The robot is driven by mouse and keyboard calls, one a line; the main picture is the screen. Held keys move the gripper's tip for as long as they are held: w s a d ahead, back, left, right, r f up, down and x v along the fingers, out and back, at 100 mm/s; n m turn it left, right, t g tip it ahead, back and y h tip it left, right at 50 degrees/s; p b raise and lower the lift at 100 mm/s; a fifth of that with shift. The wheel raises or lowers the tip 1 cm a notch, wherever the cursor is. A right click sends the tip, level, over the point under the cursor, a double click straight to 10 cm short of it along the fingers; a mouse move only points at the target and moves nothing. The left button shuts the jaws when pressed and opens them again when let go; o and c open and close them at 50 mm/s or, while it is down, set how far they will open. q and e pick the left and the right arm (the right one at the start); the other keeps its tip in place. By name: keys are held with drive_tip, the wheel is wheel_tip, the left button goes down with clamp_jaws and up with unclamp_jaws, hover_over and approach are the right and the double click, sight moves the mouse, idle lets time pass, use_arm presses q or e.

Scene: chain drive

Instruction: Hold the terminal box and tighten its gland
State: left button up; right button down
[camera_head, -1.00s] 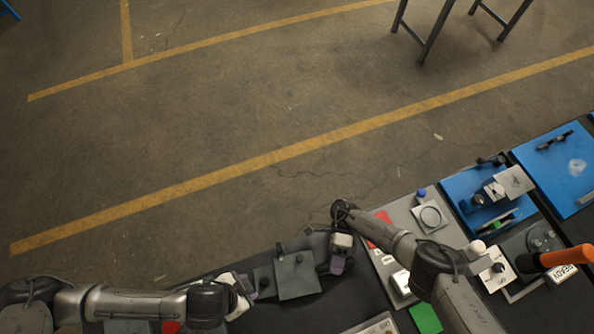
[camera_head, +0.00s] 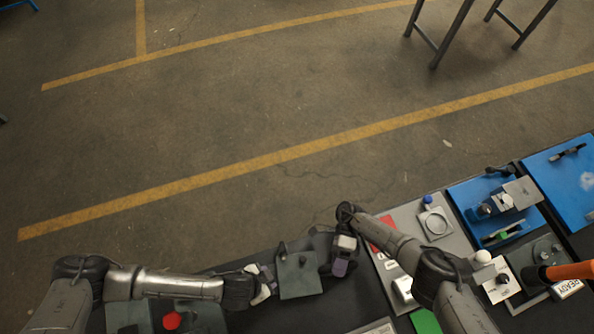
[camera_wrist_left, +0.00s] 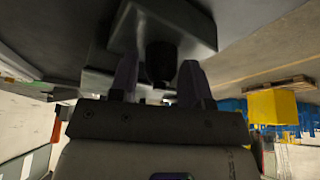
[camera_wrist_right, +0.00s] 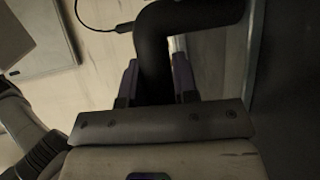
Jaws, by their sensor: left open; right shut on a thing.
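The terminal box (camera_head: 298,282) appears as a grey-green block at the bench's far edge; which block is the box is not fully certain. In the left wrist view a grey block (camera_wrist_left: 185,28) carries a dark round gland (camera_wrist_left: 160,62). My left gripper (camera_wrist_left: 158,85) is open, its fingers either side of the gland; whether they touch it I cannot tell. In the head view my left gripper (camera_head: 268,282) is at the block's left side. My right gripper (camera_head: 342,262) is right of the block. In the right wrist view it (camera_wrist_right: 155,85) is shut on a dark curved bar (camera_wrist_right: 158,48).
A red button (camera_head: 172,320) sits at lower left near my left arm. On the right are a grey panel with a ring (camera_head: 435,222), a green square (camera_head: 425,321), blue fixture plates (camera_head: 553,170) and an orange handle (camera_head: 572,271). Open floor lies beyond the bench.

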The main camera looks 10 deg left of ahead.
use_arm(q)
drive_tip(key=c, duration=0.7)
drive_tip(key=shift+o, duration=0.2)
drive_tip(key=shift+m, duration=0.3)
drive_tip(key=m+g, duration=0.1)
drive_tip(key=m, duration=0.1)
drive_tip(key=m+h, duration=0.1)
drive_tip(key=m, duration=0.1)
drive_tip(key=shift+m+g, duration=0.3)
drive_tip(key=shift+g, duration=0.1)
drive_tip(key=m+g, duration=0.2)
drive_tip(key=m, duration=0.3)
drive_tip(key=shift+m, duration=0.3)
